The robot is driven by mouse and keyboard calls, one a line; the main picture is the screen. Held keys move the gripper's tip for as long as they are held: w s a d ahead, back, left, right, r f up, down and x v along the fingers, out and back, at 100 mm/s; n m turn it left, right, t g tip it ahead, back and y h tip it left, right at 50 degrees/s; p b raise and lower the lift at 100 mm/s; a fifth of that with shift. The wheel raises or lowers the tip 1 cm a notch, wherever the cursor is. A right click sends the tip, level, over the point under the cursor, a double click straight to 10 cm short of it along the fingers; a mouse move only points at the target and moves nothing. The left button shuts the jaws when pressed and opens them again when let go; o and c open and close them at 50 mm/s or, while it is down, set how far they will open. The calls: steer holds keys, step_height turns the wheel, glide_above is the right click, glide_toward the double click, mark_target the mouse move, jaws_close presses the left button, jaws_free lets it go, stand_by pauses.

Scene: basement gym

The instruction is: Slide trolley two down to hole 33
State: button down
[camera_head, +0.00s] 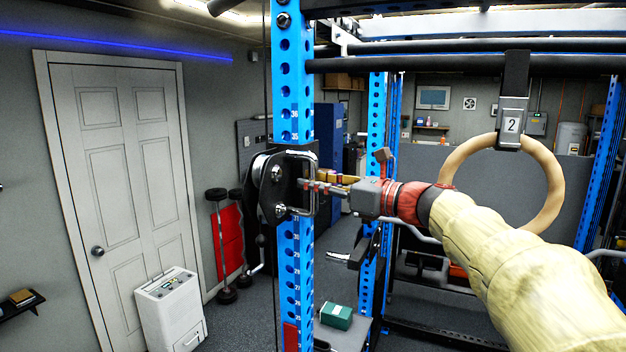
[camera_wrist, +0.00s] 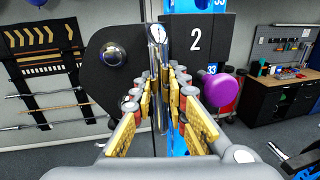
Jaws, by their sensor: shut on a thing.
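Trolley two (camera_head: 270,187) is a black plated carriage on the blue upright (camera_head: 293,80). In the wrist view its black face (camera_wrist: 196,62) carries a white 2. In the head view, hole numbers 35 and 36 show above it and 31 and lower below it; it hides those between. In the wrist view a 33 label (camera_wrist: 212,69) shows beside a purple knob (camera_wrist: 219,90). My gripper (camera_head: 308,186) is shut on the trolley's upright silver handle (camera_wrist: 160,75), which stands between the yellow-padded fingers. The exact finger contact is partly hidden.
A wooden ring (camera_head: 554,185) hangs at the right from a strap with its own 2 tag (camera_head: 512,125). A green box (camera_head: 336,316) lies on a bench below. A white door (camera_head: 125,165) and white appliance (camera_head: 170,308) stand left. Other rack posts (camera_head: 372,130) stand behind.

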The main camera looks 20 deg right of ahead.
steer(key=c, duration=1.8)
jaws_free()
steer(key=shift+o, duration=0.2)
steer(key=shift+d, duration=0.1)
steer(key=v, duration=1.2)
